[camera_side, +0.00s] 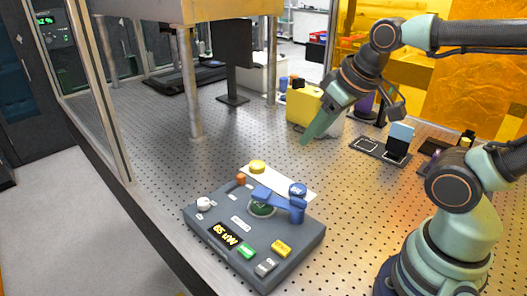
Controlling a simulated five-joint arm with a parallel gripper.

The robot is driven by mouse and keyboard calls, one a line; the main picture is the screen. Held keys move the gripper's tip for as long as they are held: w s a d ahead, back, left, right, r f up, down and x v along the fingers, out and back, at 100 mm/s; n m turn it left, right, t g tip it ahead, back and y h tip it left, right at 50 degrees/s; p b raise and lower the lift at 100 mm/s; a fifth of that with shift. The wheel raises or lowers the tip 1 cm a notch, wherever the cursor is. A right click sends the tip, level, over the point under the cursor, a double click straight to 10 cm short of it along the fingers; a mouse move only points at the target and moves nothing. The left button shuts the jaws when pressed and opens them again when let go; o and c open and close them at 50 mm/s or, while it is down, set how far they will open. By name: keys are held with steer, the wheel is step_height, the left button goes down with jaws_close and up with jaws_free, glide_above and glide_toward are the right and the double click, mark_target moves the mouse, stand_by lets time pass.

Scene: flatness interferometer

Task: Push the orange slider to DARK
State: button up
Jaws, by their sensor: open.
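The orange slider (241,178) is a small orange block at the back left edge of the dark grey control box (222,192). The box lies on the perforated table near its front edge. The slider's track and any DARK mark are too small to read. My gripper (308,136) points down and left, above the table behind and to the right of the box. It is apart from the slider and holds nothing that I can see. Its jaws are open, though the gap is hard to make out from this side.
A blue lever (275,200) rises on the box between the slider and my arm. A yellow knob (257,166) and a white plate (284,178) are close behind. A metal post (188,85) stands further back.

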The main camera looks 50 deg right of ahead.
steer(key=shift+o, duration=0.4)
steer(key=g, duration=0.6)
glide_above(241, 176)
step_height(241, 176, down, 8)
step_height(241, 176, down, 12)
steer(key=shift+r, duration=0.1)
jaws_close()
stand_by(1.2)
